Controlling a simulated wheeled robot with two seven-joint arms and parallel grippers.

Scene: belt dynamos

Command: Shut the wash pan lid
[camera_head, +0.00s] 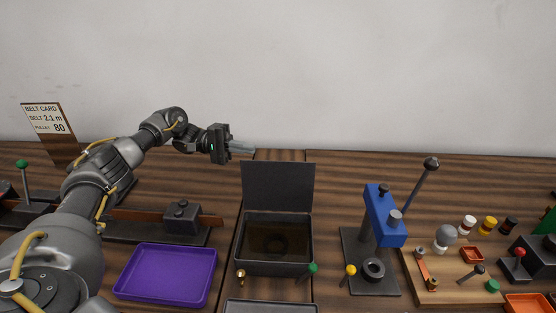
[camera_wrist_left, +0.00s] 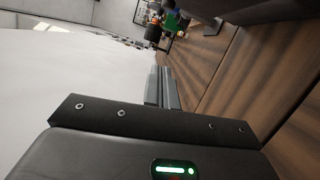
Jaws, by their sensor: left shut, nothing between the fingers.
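The wash pan (camera_head: 274,268) is a dark rectangular box in the middle of the bench, with dark liquid and a ring shape inside. Its dark lid (camera_head: 279,186) stands upright, open, along the pan's back edge. My left gripper (camera_head: 250,149) is shut and empty, up behind and to the left of the lid's top edge, apart from it as far as I can tell. In the left wrist view the shut fingers (camera_wrist_left: 162,88) point toward the far end of the bench, with a dark panel, likely the lid (camera_wrist_left: 250,10), at the upper right. My right gripper is not in view.
A purple tray (camera_head: 166,275) lies left of the pan. A blue press (camera_head: 383,217) with a long lever stands to the right. A green-knobbed pin (camera_head: 312,268) and a small brass piece (camera_head: 241,276) are at the pan's front. A wall rises behind the bench.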

